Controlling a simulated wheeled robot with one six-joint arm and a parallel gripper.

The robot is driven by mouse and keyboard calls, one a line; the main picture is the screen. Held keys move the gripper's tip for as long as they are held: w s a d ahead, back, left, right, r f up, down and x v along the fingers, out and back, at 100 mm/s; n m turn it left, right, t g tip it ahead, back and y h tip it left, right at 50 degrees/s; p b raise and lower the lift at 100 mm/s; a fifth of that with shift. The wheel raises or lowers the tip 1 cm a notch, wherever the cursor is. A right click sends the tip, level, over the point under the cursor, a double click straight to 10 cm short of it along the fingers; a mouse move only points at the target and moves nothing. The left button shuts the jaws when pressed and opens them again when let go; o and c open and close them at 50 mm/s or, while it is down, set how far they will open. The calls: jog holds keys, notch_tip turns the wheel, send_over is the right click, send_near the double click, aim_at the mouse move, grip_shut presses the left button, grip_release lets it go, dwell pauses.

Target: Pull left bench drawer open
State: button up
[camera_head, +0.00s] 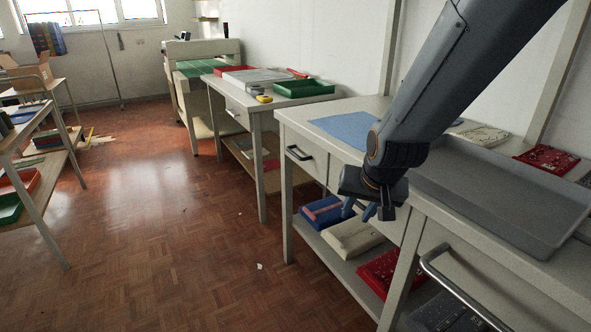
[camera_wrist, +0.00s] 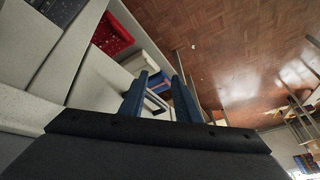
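The bench (camera_head: 374,106) has a light drawer front at its left end, with a dark bar handle (camera_head: 299,153). This left drawer looks shut. A second drawer with a larger grey handle (camera_head: 462,289) is at the near right. My gripper (camera_head: 359,210) hangs in front of the bench, to the right of the left handle and apart from it. In the wrist view its two blue fingers (camera_wrist: 161,78) are spread with nothing held between them. A dark handle-like loop (camera_wrist: 157,102) shows beyond and between the fingers, partly hidden by them.
A grey tray (camera_head: 500,190) and a blue sheet (camera_head: 345,128) lie on the bench top. The lower shelf holds a blue box (camera_head: 322,211), a cream box (camera_head: 352,237) and a red one (camera_head: 383,272). The parquet floor (camera_head: 170,230) to the left is mostly clear.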

jog(key=w+a+f+m+t+y+b, duration=0.1)
jog(key=w+a+f+t+b, duration=0.1)
jog(key=w+a, duration=0.35)
jog(key=w+a+f+m+t+b, duration=0.1)
jog(key=w+a+f+t+b, duration=0.15)
jog(key=w, duration=0.65)
jog(key=m+t+y+b, duration=0.3)
jog(key=m+t, duration=0.2)
jog(key=t, duration=0.5)
send_near(296, 155)
jog(key=w, duration=0.3)
jog(key=shift+m, duration=0.3)
jog(key=shift+a+b+x, duration=0.15)
jog(key=shift+b+x, duration=0.15)
jog(key=shift+x, duration=1.75)
jog(key=shift+a+b+x, duration=0.2)
jog(key=shift+b+x, duration=0.1)
jog(key=shift+x, duration=1.7)
jog(key=shift+f, duration=0.1)
grip_shut()
